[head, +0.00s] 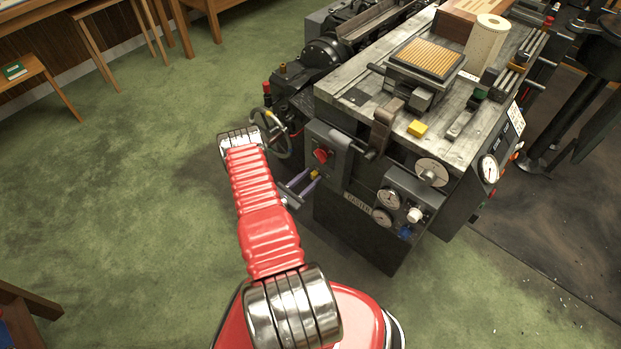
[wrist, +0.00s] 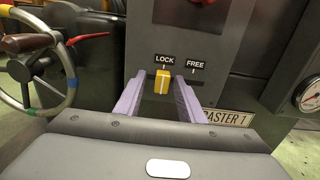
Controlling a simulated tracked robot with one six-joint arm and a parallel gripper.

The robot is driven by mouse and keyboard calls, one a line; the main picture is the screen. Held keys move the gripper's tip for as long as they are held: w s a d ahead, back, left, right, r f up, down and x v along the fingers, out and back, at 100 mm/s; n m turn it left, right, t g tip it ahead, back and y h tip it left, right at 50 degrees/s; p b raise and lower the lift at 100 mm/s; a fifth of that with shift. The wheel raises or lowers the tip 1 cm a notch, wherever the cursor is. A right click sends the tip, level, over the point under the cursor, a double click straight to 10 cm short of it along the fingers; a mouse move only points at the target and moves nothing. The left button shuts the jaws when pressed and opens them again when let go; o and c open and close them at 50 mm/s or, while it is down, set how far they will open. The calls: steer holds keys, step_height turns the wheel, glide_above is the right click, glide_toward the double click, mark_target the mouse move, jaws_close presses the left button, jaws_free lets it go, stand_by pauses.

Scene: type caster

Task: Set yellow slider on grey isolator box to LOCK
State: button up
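The yellow slider (wrist: 162,82) with a pale stripe sits on the box face, directly below the LOCK label (wrist: 165,59) and left of the FREE label (wrist: 196,65). It also shows small in the head view (head: 315,174). My gripper (wrist: 160,77) is open, its two purple fingers reaching to the box face on either side of the slider. Gaps show between slider and fingers; contact with the box face cannot be told.
A CASTER 1 plate (wrist: 229,117) and a pressure gauge (wrist: 308,95) lie to the right. Open green floor (head: 120,180) spreads left of my arm.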

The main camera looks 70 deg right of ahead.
steer(key=v, duration=1.3)
steer(key=shift+w+a, duration=0.2)
steer(key=shift+a, duration=0.15)
stand_by(0.4)
